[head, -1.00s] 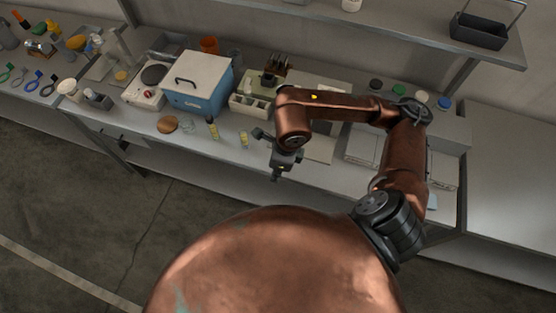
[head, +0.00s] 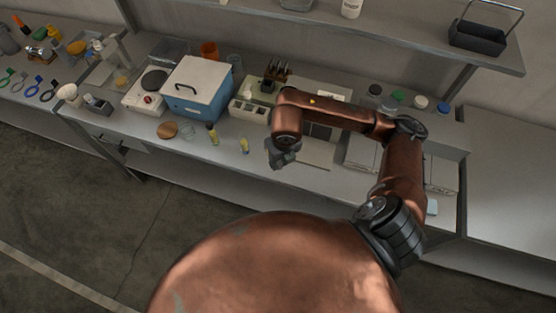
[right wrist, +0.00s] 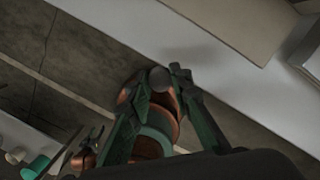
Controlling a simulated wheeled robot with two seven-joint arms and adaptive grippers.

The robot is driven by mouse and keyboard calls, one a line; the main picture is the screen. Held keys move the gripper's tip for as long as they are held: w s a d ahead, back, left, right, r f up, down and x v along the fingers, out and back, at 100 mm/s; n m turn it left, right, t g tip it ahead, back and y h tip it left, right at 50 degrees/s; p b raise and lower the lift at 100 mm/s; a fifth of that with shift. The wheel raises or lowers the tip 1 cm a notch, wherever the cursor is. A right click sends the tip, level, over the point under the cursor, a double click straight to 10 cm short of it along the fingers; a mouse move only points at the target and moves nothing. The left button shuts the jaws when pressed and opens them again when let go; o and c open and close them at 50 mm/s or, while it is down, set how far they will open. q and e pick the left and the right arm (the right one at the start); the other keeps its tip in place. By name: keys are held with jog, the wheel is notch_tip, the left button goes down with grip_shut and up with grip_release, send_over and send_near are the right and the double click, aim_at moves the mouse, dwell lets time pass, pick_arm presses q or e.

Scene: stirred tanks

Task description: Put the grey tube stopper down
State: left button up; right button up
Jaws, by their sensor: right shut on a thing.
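My right gripper (head: 282,157) hangs over the front part of the bench in the head view. In the right wrist view its green and dark fingers (right wrist: 160,85) are shut on a small round grey thing, the grey tube stopper (right wrist: 160,77), at the fingertips. The stopper cannot be made out in the head view. From these views I cannot tell how high it is above the bench top (head: 225,158).
Two small yellow-labelled vials (head: 212,136) and (head: 244,145) stand left of the gripper. A blue box with a white lid (head: 197,90), a pale compartmented rack (head: 248,110) and a round brown disc (head: 167,130) are further left. A flat pale mat (head: 318,153) lies right of the gripper.

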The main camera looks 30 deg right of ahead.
jog(key=w+f, duration=0.1)
jog(key=f, duration=0.1)
jog(key=w+d+f, duration=0.1)
jog(key=w, duration=0.1)
jog(key=w+d+f, duration=0.1)
jog(key=f, duration=0.1)
jog(key=shift+w+d+f, duration=0.15)
jog(key=shift+w+f, duration=0.15)
jog(key=shift+f, duration=0.05)
jog(key=f, duration=0.3)
jog(key=shift+w+d+f+p, duration=0.2)
jog(key=shift+f+p, duration=0.1)
jog(key=shift+p, duration=0.1)
pick_arm(q)
jog(key=shift+s+r, duration=0.4)
pick_arm(e)
jog(key=shift+a, duration=0.1)
jog(key=shift+f, duration=0.25)
jog(key=o, duration=0.7)
jog(key=shift+r, duration=0.1)
pick_arm(q)
jog(key=shift+f, duration=0.1)
pick_arm(e)
jog(key=shift+r, duration=0.15)
